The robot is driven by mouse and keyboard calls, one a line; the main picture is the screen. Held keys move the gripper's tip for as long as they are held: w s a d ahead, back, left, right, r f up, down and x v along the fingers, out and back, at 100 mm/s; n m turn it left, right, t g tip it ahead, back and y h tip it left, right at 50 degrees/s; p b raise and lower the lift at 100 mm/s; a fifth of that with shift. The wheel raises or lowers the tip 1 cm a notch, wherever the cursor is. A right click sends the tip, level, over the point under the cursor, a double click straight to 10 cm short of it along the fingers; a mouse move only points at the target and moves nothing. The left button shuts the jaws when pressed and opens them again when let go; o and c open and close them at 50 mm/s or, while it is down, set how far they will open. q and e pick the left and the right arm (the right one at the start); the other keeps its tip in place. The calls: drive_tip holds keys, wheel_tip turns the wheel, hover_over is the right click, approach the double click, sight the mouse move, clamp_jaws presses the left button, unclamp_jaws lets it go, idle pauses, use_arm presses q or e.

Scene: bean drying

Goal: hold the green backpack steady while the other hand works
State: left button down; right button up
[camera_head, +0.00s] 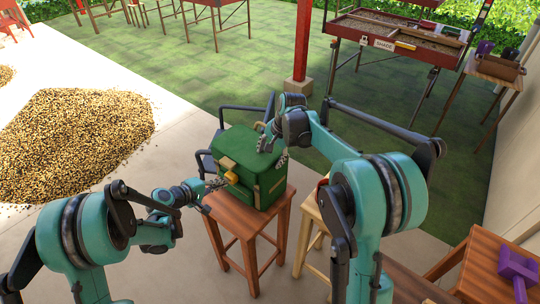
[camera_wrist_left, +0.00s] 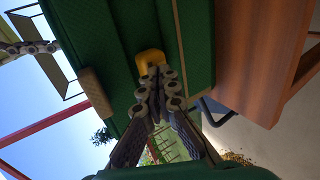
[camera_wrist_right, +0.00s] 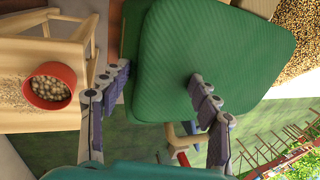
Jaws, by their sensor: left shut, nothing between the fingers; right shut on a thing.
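The green backpack (camera_head: 238,148) stands upright on a brown wooden stool (camera_head: 245,226). A yellow pull (camera_head: 231,178) sticks out on its front and also shows in the left wrist view (camera_wrist_left: 150,60). My left gripper (camera_head: 212,193) is at the front of the backpack. Its fingertips (camera_wrist_left: 162,80) are together right at the yellow pull, with nothing between them; I cannot tell if they touch it. My right gripper (camera_head: 273,147) is shut on the backpack's upper part, with a finger on either side of the green body (camera_wrist_right: 215,45) in the right wrist view.
A pale wooden stool (camera_wrist_right: 40,50) holding a red pot (camera_wrist_right: 50,82) of beans is close by. A dark chair (camera_head: 228,122) stands behind the backpack. A bean heap (camera_head: 75,140) lies at left. A red post (camera_head: 303,40) and drying racks (camera_head: 398,38) are further back.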

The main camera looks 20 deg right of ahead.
use_arm(q)
drive_tip(key=shift+w+d+f, duration=0.15)
drive_tip(key=shift+d, duration=0.05)
use_arm(e)
drive_tip(key=shift+s+d+f, duration=0.1)
drive_tip(key=shift+s+f, duration=0.15)
drive_tip(key=shift+f, duration=0.05)
use_arm(q)
drive_tip(key=shift+w+d, duration=0.1)
drive_tip(key=shift+d, duration=0.05)
drive_tip(key=shift+w+d, duration=0.15)
drive_tip(key=shift+d, duration=0.05)
idle(0.3)
drive_tip(key=shift+a, duration=0.1)
drive_tip(key=s+a, duration=0.1)
drive_tip(key=a, duration=0.1)
drive_tip(key=s+a, duration=0.2)
drive_tip(key=shift+s+a, duration=0.2)
idle(0.5)
idle(0.4)
